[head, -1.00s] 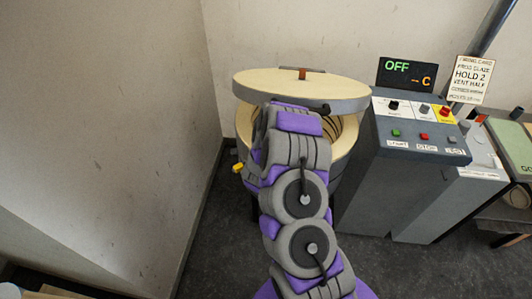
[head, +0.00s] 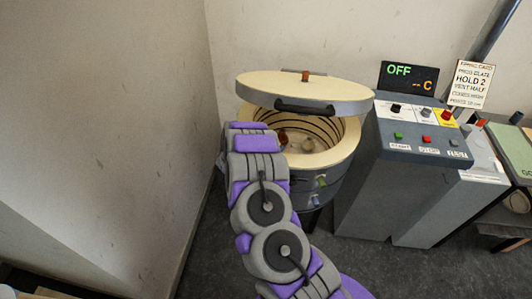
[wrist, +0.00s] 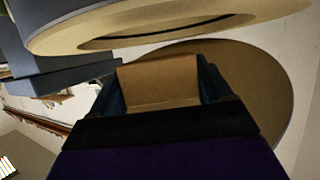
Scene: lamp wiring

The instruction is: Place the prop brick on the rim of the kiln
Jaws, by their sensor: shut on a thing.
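The round kiln (head: 329,160) stands in the corner with its lid (head: 305,88) raised above the opening. Its cream rim (head: 340,151) shows at the right and front. My arm covers the rim's left part in the head view. My gripper (wrist: 160,88) is hidden in the head view. In the wrist view it is shut on the tan prop brick (wrist: 158,78), which sits between the two dark fingers. A cream-edged round part lies across the top of the wrist view and a tan disc lies behind the brick. I cannot tell whether the brick touches the rim.
A reddish thing (head: 283,137) and a small pale thing (head: 307,145) show inside the kiln. A grey control box (head: 415,150) stands to the right, with its display (head: 408,78) reading OFF. The wall is close on the left.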

